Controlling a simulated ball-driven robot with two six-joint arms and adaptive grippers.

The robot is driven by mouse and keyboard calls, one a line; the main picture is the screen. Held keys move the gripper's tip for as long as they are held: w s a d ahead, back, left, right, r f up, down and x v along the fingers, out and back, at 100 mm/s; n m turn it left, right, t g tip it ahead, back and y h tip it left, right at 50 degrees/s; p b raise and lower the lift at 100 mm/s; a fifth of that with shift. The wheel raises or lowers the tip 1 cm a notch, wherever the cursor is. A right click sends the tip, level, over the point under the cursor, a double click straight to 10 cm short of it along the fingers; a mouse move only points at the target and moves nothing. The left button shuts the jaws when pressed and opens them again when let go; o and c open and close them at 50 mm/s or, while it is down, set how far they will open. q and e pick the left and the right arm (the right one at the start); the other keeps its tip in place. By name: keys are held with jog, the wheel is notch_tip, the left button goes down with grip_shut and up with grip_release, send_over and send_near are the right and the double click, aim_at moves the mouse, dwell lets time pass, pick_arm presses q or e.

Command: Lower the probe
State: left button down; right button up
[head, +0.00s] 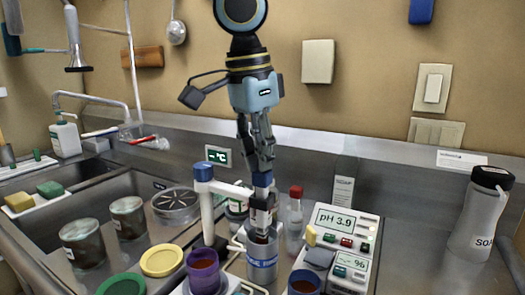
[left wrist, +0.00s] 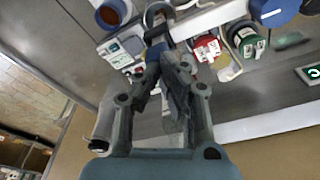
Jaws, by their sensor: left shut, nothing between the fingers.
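The probe (head: 262,181) has a blue top and stands upright in the white arm of a stand (head: 206,200) with a blue-capped post. Its lower end goes into a grey bucket (head: 262,264) with a blue band and dark liquid inside; the tip is hidden. My left gripper (head: 264,166) points down right above the probe's blue top, shut and empty. I cannot tell whether the fingertips touch it. The left wrist view shows the shut fingers (left wrist: 168,62) with a blue piece (left wrist: 155,53) just beyond them. My right gripper is not in view.
A meter (head: 343,238) reading pH 3.9 stands right of the bucket. A red-capped bottle (head: 295,220) stands behind it. A purple cup (head: 203,272) and another blue-rimmed cup (head: 304,283) are close in front. The sink (head: 92,205) lies left; a grey bottle (head: 481,215) stands far right.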

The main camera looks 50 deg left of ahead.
pick_arm(q)
jog(key=shift+f+b, duration=0.55)
jog(key=shift+f, duration=0.1)
jog(key=shift+r, duration=0.1)
notch_tip(320, 180, up, 5)
jog(key=p, duration=0.4)
jog(key=shift+p, duration=0.3)
